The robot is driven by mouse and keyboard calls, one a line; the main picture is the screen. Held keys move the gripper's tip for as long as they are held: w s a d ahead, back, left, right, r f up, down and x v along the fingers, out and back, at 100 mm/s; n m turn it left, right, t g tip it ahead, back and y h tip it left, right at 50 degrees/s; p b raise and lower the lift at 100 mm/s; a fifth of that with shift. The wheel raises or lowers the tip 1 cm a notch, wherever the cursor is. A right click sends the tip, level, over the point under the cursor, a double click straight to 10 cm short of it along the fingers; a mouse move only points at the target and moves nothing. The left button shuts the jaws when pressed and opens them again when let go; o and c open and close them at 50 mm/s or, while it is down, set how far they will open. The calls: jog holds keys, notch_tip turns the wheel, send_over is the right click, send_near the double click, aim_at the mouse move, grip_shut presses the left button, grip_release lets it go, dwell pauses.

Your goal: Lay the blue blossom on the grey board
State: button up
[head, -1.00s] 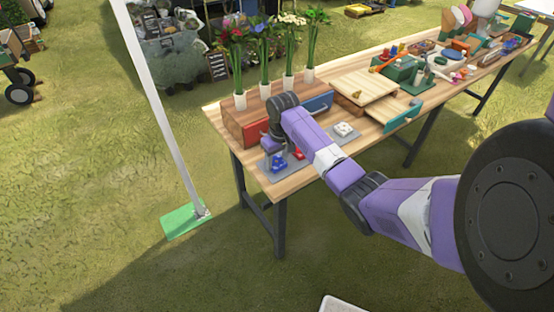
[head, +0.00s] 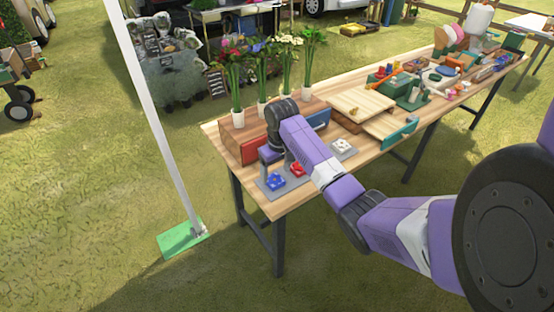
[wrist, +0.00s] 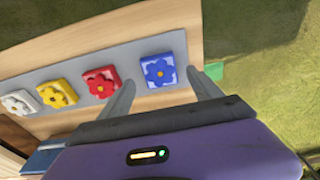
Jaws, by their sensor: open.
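The blue blossom (wrist: 158,71) lies on a small square tile at one end of the grey board (wrist: 120,56). In the wrist view it shows between and just beyond the fingertips of my open gripper (wrist: 161,79). No firm contact can be made out. In the head view the blue blossom (head: 275,181) sits on the board's near left end, and my gripper (head: 270,156) is just above and behind it. The red blossom (wrist: 101,82), yellow blossom (wrist: 57,94) and white blossom (wrist: 18,102) lie in a row along the same board.
A wooden drawer unit (head: 236,148) with red and blue fronts stands behind the board, with flower bunches in white vases (head: 238,119) on top. Wooden boards (head: 365,103) and green containers (head: 411,98) fill the table farther right. The table's left edge is close to the board.

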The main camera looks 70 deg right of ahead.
aim_at(277, 182)
notch_tip(277, 182, up, 8)
jog(key=w+a+f+n+t, duration=0.1)
jog(key=w+a+f+t, duration=0.2)
jog(key=a, duration=0.5)
jog(key=w+a+f+t, duration=0.1)
jog(key=w+a+f, duration=0.4)
jog(key=a, duration=0.4)
jog(key=s+a+f+t, duration=0.1)
jog(key=s+a+f, duration=0.1)
jog(key=a, duration=0.5)
jog(key=s+a+f+t, duration=0.2)
jog(key=a+f, duration=0.1)
jog(key=a, duration=0.5)
jog(key=s+a+r+n+t, duration=0.1)
jog(key=s+a+r+t, duration=0.1)
jog(key=s+a, duration=0.35)
jog(key=s+a+r+t, duration=0.1)
jog(key=s+a+r, duration=0.15)
jog(key=s, duration=0.55)
jog(key=s+r+n+t, duration=0.3)
jog(key=s+r+n, duration=0.1)
jog(key=s+r, duration=0.9)
notch_tip(277, 182, up, 2)
jog(key=shift+s+a+t+y+b, duration=0.2)
jog(key=shift+a+t+y+b, duration=0.2)
jog(key=shift+a, duration=0.05)
